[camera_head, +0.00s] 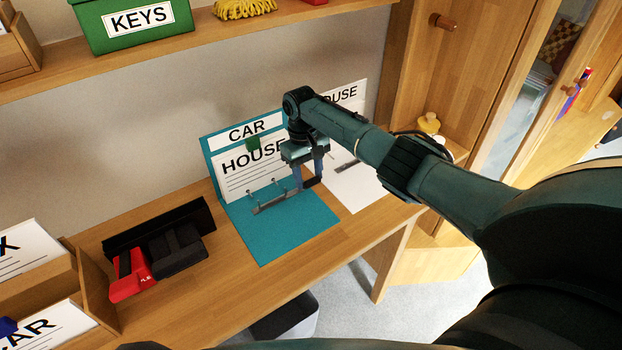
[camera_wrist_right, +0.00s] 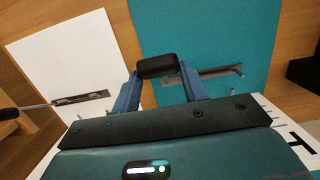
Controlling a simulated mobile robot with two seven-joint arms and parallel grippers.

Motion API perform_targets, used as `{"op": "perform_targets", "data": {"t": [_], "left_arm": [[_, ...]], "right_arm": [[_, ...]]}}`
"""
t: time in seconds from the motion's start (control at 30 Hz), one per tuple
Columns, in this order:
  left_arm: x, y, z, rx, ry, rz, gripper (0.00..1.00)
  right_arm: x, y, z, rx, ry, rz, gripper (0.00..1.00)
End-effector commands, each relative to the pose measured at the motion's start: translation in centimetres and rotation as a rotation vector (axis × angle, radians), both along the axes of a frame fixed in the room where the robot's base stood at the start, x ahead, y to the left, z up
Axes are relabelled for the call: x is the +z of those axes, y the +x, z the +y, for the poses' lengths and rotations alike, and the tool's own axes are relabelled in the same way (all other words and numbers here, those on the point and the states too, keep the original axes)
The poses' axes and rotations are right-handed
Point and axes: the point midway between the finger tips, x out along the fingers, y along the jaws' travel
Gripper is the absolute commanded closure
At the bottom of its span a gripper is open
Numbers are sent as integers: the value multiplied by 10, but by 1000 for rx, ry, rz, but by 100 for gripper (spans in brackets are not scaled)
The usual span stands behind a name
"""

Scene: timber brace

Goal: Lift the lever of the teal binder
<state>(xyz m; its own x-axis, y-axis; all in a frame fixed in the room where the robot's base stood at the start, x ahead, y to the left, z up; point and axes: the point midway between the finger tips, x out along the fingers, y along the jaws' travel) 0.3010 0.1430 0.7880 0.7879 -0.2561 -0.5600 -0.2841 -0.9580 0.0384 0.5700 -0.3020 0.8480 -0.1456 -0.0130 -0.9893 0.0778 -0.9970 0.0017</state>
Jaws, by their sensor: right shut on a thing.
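The teal binder (camera_head: 290,232) lies open on the desk, its cover standing against the wall with a CAR label and a HOUSE sheet. It also shows in the wrist view (camera_wrist_right: 215,35). Its metal ring mechanism (camera_head: 270,202) lies near the spine, with rings up by the sheet. My right gripper (camera_head: 309,182) is over the right end of this mechanism. In the wrist view its blue fingers are shut on a black block, the lever's grip (camera_wrist_right: 157,66). The lever's rod is mostly hidden behind the fingers. My left gripper is not in view.
A white binder (camera_head: 361,183) lies open just right of the teal one. A red and black stapler-like object (camera_head: 130,275) and a black tray (camera_head: 160,225) are on the left. A shelf with a green KEYS box (camera_head: 135,22) runs above. The desk's front edge is close.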

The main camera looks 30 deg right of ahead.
Motion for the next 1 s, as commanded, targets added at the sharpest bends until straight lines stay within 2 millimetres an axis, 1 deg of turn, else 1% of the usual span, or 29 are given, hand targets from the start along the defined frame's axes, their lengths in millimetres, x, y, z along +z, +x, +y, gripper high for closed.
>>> {"op": "perform_targets", "data": {"t": [0.03,0.2,0.4,1.0], "left_arm": [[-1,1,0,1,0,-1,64],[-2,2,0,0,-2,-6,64],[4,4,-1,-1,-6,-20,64],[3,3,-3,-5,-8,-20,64]], "right_arm": [[1,5,2,1,2,-21,97],[4,9,2,0,2,-20,98],[6,14,3,2,1,-19,97],[6,15,3,3,2,-18,98]]}}
